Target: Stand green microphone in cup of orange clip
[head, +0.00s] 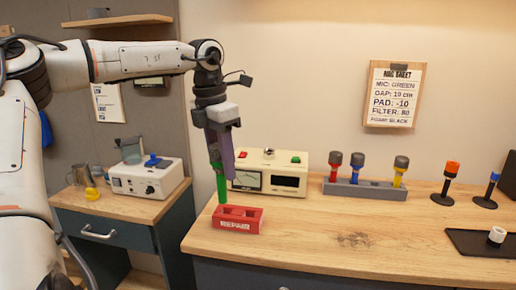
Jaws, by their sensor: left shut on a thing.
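My left gripper (219,158) points down and is shut on the green microphone (221,188), which hangs nearly upright. The microphone's lower end is at the rear left of the red block marked REPAIR (238,225). I cannot tell whether it is in the block's slot or just above it. The upper part of the microphone is hidden by the fingers. The orange clip (452,168) stands at the right of the bench, an orange cup on a thin post with a dark round base. My right gripper is not in view.
A grey rack (364,190) holds red, blue and yellow microphones. A cream meter box (269,175) stands behind the red block. A blue clip (491,187) stands right of the orange one. A dark tray (470,243) holds a white item. The bench front middle is clear.

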